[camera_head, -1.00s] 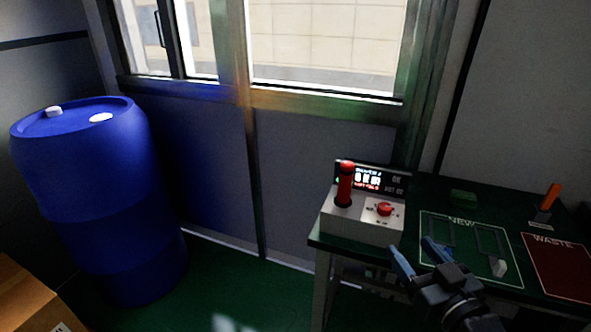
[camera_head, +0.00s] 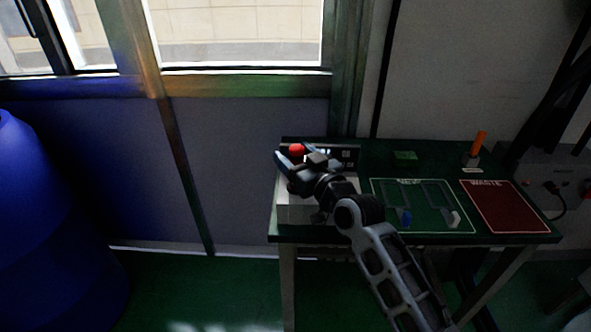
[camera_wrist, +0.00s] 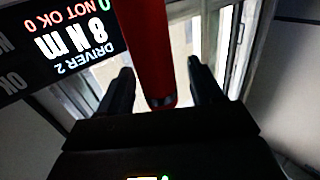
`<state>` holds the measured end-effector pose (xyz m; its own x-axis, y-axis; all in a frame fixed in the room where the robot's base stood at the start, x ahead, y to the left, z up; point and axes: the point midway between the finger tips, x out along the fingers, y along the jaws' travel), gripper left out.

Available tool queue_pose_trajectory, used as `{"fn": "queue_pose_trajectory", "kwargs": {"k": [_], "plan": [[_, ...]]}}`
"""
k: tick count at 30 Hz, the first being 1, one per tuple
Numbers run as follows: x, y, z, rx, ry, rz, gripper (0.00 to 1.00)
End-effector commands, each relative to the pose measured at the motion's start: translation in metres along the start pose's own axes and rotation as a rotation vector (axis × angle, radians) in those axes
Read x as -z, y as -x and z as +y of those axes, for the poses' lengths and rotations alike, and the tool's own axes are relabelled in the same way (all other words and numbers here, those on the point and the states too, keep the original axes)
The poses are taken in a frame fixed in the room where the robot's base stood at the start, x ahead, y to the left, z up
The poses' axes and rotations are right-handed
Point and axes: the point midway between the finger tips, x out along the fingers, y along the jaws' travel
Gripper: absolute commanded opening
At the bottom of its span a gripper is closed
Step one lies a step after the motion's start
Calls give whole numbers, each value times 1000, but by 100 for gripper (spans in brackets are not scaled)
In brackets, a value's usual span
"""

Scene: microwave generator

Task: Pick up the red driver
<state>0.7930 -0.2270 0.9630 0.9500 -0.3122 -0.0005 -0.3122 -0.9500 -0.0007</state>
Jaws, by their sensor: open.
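The red driver's top (camera_head: 296,149) shows just beyond my gripper (camera_head: 294,163) in the head view, over the white station box (camera_head: 297,213). My arm hides the driver's lower part there. In the wrist view the red driver (camera_wrist: 147,45) runs down from the top edge to a dark end, between the two dark fingers of my gripper (camera_wrist: 160,80). The fingers are open, with gaps visible on both sides of the driver.
The display (camera_wrist: 62,45), reading "DRIVER 2, 8 Nm", is close beside my gripper. A blue barrel (camera_head: 45,230) stands left.

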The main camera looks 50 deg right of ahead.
Motion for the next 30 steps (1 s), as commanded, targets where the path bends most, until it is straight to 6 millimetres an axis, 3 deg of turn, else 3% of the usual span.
{"fn": "queue_pose_trajectory", "kwargs": {"k": [4, 12, 30], "plan": [[0, -15, 0, -1, -1, 0, 65], [0, -17, 1, -2, 0, 0, 65], [0, -17, 1, -2, 0, 0, 8]]}}
